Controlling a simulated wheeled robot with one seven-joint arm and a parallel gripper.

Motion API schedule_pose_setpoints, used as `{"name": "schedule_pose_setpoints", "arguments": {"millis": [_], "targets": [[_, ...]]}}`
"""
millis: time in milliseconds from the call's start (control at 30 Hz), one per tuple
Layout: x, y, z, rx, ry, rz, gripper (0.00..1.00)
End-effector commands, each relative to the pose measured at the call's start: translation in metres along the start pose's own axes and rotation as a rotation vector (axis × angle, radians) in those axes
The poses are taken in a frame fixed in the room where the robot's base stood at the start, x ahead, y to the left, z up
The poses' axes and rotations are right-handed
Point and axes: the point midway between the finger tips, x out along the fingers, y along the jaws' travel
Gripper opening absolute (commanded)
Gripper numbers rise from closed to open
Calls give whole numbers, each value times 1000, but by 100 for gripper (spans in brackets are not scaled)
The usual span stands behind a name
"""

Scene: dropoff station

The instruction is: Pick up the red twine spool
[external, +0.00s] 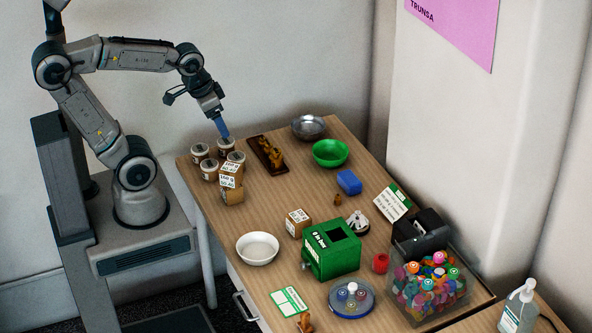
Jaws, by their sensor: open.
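A small red spool (381,262) stands on the table in the external view, just right of the green box and left of the clear bin. It looks like the red twine spool, but the twine itself is too small to make out. My gripper (223,130) is at the far left end of the table, pointing down with its blue fingers above the group of jars. It is far from the spool and holds nothing that I can see. The gap between its fingers is hard to see from this side.
Jars (209,169) and stacked cartons (231,188) crowd beneath my gripper. A green box (331,249), a black device (421,231) and a clear bin (432,313) of colourful pieces surround the spool. A blue block (349,182) lies farther back. Bare tabletop (275,209) shows mid-left.

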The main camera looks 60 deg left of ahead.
Motion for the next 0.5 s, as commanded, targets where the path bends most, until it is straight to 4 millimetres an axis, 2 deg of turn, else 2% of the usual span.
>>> {"name": "schedule_pose_setpoints", "arguments": {"millis": [267, 500], "targets": [[27, 35, -69, 160, -35, 128, 72], [71, 76, -132, 314, -49, 220, 72]]}}
